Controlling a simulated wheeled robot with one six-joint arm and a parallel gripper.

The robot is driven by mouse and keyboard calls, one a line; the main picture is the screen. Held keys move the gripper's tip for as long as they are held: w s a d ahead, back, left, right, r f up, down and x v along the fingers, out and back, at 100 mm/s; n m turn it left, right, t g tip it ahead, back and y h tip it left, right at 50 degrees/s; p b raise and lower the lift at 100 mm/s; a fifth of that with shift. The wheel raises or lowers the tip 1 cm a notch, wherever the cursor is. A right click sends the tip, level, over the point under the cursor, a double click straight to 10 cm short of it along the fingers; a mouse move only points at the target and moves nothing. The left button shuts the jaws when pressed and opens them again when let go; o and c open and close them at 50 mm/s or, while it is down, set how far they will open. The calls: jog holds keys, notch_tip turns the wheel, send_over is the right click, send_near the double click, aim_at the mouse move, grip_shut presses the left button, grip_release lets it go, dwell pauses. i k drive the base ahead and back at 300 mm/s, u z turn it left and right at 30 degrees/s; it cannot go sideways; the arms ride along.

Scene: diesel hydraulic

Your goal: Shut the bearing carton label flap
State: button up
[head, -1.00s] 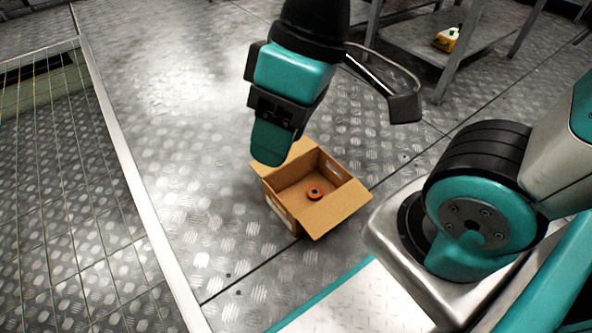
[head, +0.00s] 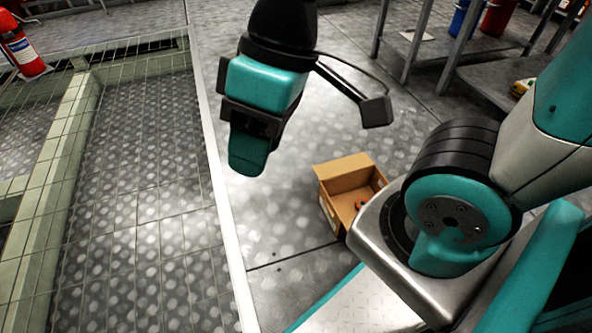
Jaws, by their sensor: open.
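The brown cardboard carton (head: 328,207) stands open on the metal floor, right of the picture's middle. One flap (head: 343,166) sticks up and outward at its far side. A small orange-red ring-shaped part (head: 360,204) lies inside. My arm's base hides the carton's near right side, so any flap there is out of sight. I cannot tell which flap bears the label. My gripper (head: 247,158) hangs in the air, left of the carton in the picture and apart from it. Its teal fingers overlap in this view; it is open and nothing shows in it.
A red extinguisher (head: 24,50) stands at far left. Metal shelving (head: 445,45) with blue (head: 463,18) and red buckets is at upper right. Floor between rail and carton is clear.

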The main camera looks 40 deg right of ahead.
aim_at(358, 162)
jog(key=u, duration=0.45)
jog(key=i, duration=2.65)
jog(key=z, duration=1.55)
jog(key=i, duration=2.6)
jog(key=z, duration=3.3)
